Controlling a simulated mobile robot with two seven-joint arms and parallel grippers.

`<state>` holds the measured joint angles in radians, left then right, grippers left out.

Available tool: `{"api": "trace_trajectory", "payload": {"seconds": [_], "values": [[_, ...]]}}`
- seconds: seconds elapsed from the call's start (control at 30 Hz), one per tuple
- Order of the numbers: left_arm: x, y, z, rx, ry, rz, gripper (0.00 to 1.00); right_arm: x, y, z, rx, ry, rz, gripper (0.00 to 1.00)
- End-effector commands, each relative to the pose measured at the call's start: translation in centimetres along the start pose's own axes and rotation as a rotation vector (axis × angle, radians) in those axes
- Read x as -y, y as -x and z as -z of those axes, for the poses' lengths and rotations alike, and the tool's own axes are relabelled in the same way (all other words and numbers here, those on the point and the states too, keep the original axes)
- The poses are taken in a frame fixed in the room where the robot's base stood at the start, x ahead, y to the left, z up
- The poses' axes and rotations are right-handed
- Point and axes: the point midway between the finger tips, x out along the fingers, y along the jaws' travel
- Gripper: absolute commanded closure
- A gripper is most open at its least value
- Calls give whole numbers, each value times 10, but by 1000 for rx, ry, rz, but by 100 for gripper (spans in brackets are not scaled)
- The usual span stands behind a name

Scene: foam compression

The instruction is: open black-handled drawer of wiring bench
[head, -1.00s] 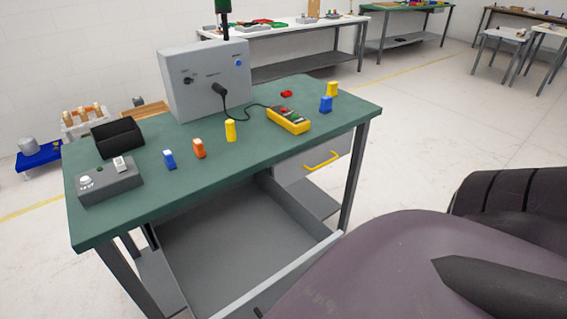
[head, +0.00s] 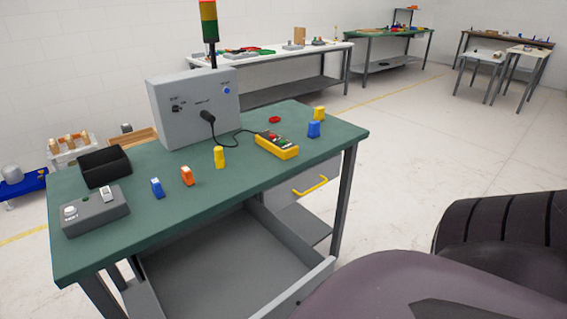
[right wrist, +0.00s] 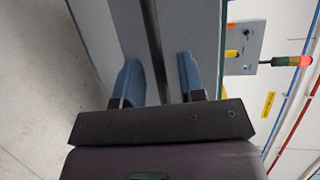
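The green-topped wiring bench (head: 215,185) stands in front of me in the head view. Below its top, a wide grey drawer (head: 205,265) stands pulled out, its empty inside visible. Its black handle cannot be made out in the head view. A second, smaller drawer (head: 290,184) with a yellow handle (head: 311,187) is shut at the right. My right gripper (right wrist: 158,78) shows in the right wrist view with its two blue-grey fingers apart. A dark strip runs between them against a grey panel (right wrist: 110,25), with visible gaps on both sides. My left gripper is out of view.
A grey control box (head: 195,108) with a signal tower, a yellow pendant (head: 277,146), a black bin (head: 105,167) and several small coloured blocks stand on the bench. My right arm fills the lower right. Open floor (head: 400,180) lies right of the bench.

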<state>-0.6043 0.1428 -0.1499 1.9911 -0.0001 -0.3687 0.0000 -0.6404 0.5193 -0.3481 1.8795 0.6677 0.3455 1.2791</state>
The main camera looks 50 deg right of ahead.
Motion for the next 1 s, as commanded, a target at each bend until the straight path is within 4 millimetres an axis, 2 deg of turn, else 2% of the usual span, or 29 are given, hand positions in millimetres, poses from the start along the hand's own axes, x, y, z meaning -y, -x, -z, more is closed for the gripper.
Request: {"api": "trace_trajectory", "payload": {"seconds": [0.3,0.5,0.7,1.0], "values": [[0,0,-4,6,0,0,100,-1,59,0,1,0,-5,63],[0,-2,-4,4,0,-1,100,-1,83,0,1,1,-4,63],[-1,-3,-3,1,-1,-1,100,0,91,0,1,0,-2,63],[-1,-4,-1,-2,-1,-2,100,0,91,0,0,0,-1,63]]}}
